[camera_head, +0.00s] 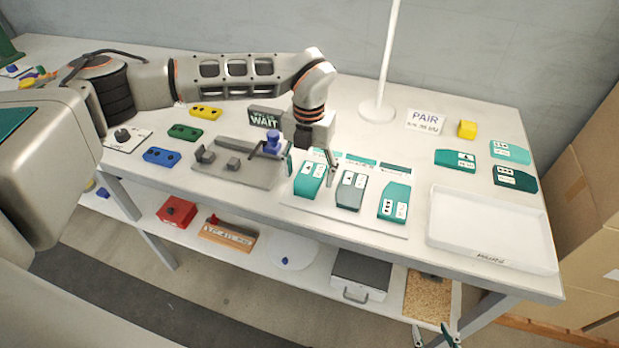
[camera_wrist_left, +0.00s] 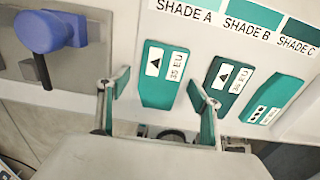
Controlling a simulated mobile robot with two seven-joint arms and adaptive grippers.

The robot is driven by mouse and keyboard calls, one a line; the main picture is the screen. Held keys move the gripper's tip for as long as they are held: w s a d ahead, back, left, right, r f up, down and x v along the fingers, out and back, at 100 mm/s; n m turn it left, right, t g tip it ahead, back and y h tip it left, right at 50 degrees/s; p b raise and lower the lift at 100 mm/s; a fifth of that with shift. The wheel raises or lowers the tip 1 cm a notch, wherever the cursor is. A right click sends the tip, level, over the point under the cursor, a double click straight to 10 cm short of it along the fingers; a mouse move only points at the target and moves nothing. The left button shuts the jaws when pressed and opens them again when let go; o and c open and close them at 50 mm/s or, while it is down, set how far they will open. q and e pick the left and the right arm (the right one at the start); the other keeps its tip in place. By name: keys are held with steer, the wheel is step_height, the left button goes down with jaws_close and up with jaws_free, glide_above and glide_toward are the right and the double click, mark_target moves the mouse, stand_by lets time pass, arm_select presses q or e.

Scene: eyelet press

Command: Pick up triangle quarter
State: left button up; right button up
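Three teal, tag-bearing quarters lie in a row on a white sheet. The left one (camera_head: 308,180) has a black triangle and reads 35 EU in the left wrist view (camera_wrist_left: 155,92). The middle, greyer-looking one (camera_head: 349,191) also has a triangle in the wrist view (camera_wrist_left: 218,88). The right one (camera_head: 393,203) bears small dark marks instead (camera_wrist_left: 272,97). My left gripper (camera_head: 311,168) is open and empty, its fingers pointing down around the left quarter's far end, apparently apart from it. My right gripper (camera_head: 434,338) shows at the bottom edge, fingers spread and empty.
A press with a blue knob (camera_head: 272,142) stands just left of my left gripper, beside a WAIT sign (camera_head: 265,117). A white tray (camera_head: 437,231) is at right. More teal pieces (camera_head: 455,160) lie behind it. A white pole (camera_head: 385,70) stands at the back.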

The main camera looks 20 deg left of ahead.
mark_target(309, 177)
arm_select(q)
steer(key=c, duration=1)
step_height(309, 177, up, 20)
steer(key=shift+r, duration=0.1)
